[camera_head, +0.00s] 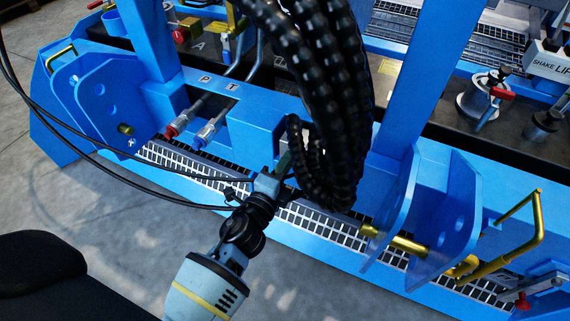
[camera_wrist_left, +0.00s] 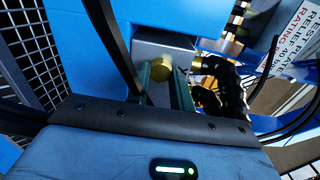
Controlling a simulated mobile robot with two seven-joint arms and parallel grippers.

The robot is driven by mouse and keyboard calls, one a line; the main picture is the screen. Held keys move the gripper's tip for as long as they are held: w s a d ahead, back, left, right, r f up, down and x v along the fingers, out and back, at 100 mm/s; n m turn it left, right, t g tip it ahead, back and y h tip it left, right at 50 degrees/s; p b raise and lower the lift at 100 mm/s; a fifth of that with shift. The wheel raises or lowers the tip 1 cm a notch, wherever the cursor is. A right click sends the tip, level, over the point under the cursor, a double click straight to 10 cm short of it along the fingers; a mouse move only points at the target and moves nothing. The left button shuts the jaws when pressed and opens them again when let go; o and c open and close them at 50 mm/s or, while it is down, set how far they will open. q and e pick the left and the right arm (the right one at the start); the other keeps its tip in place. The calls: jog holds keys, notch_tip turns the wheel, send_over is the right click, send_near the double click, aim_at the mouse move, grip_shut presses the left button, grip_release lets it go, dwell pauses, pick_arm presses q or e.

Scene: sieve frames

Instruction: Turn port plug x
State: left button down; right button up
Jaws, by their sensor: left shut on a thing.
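A brass hex plug (camera_wrist_left: 160,72) sits on the face of a grey metal block (camera_wrist_left: 150,44) in the left wrist view. A small dark letter is on the block beside the plug; I cannot read it surely. My left gripper (camera_wrist_left: 160,88) has its two greenish fingers around the plug, one on each side, shut on it. In the head view my left gripper (camera_head: 276,178) reaches up to the blue frame, beside hanging black hoses. There the plug is hidden behind the gripper and hoses. My right gripper is not in view.
A thick bundle of black hoses (camera_head: 318,90) hangs close to my gripper. Blue plates (camera_head: 455,215) with a gold pin (camera_head: 400,243) stand at right. Hose couplings (camera_head: 210,130) marked P and T are at left. A black fitting (camera_wrist_left: 222,80) sits beside the plug.

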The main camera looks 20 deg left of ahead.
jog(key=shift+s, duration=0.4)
pick_arm(q)
jog(key=c, duration=1.2)
grip_release()
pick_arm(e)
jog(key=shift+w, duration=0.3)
